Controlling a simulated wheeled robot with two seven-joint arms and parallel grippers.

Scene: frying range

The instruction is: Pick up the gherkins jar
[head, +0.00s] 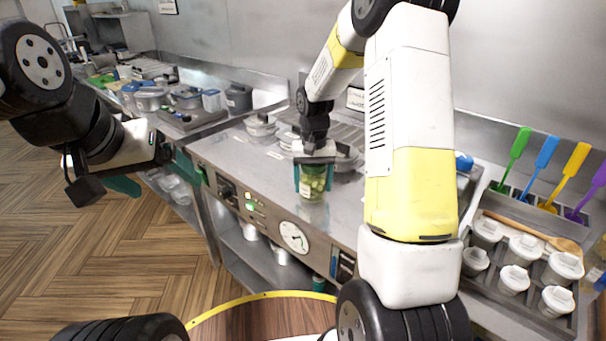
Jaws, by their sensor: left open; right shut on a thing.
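The gherkins jar (313,187) is a clear jar with green contents and a pale lid, upright over the front part of the steel range top. My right gripper (314,178) comes down from above and is shut on the jar, with a teal finger on each side of it. I cannot tell whether the jar's base touches the counter. My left gripper (157,172) is off to the left, in front of the counter, open and empty, with its teal fingers apart.
Several lidded pots (261,125) stand behind the jar. A tray of white lidded containers (513,279) and coloured spatulas (515,152) is at the right. A gauge (294,236) is on the range front. The wooden floor (120,240) at left is clear.

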